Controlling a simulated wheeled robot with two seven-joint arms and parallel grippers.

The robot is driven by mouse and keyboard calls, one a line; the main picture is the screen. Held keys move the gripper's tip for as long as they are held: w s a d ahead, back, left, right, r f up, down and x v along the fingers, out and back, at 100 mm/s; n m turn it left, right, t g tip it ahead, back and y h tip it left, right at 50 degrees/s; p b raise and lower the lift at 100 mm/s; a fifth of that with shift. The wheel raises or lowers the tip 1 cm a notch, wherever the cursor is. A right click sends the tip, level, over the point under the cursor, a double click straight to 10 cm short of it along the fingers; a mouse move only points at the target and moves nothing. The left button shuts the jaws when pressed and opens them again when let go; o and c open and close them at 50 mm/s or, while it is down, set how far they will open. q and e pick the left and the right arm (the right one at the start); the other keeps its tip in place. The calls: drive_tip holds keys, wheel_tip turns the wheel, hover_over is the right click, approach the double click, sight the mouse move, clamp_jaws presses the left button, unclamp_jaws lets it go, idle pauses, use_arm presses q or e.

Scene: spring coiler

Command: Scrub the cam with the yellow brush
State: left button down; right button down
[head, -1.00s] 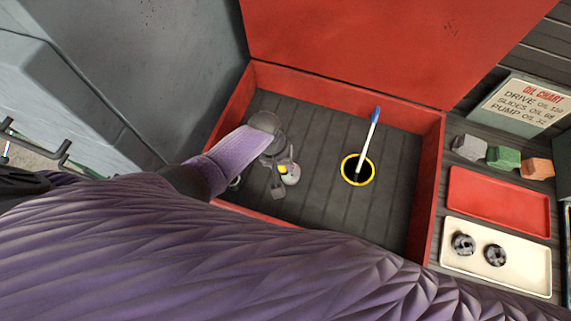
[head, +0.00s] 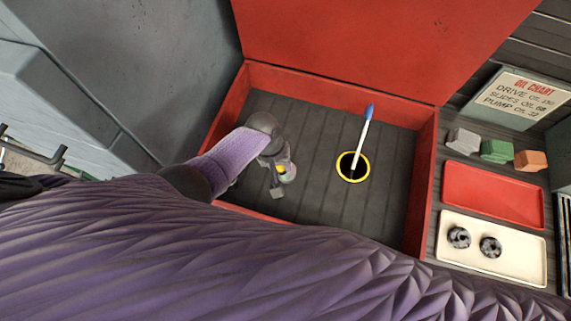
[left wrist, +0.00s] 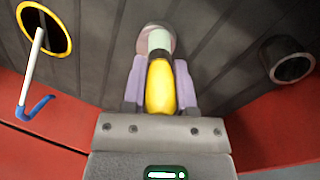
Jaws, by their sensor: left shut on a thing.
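My left gripper (head: 280,180) is inside the red-walled box. It is shut on the yellow brush (head: 282,170), whose yellow handle (left wrist: 160,88) sits between the fingers in the left wrist view. A pale collar continues beyond the handle there. A roundish pinkish-grey shape lies around or behind its far end; I cannot tell whether it is a holder or the brush's head. Two dark-and-light round parts, one on the left (head: 459,237) and one on the right (head: 490,247), lie on the cream tray (head: 521,270); I cannot tell whether either is the cam. My right gripper is out of view.
A blue-tipped white stick (head: 364,138) stands tilted in a yellow-rimmed hole (head: 366,173). A dark round cup (left wrist: 292,68) stands near the wrist view's right side. The red tray (head: 497,198) looks empty. Grey, green and orange blocks (head: 496,150) sit behind it. The red lid (head: 370,45) stands raised.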

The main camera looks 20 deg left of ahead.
use_arm(q)
drive_tip(key=shift+a, duration=0.3)
drive_tip(key=shift+d, duration=0.65)
drive_tip(key=shift+s+d, duration=0.1)
drive_tip(key=shift+d, duration=0.8)
drive_tip(key=shift+a, duration=1.55)
drive_tip(key=shift+d+r+p, duration=0.1)
drive_tip(key=shift+d+p, duration=0.25)
drive_tip(key=shift+d, duration=1.2)
drive_tip(key=shift+a, duration=1.6)
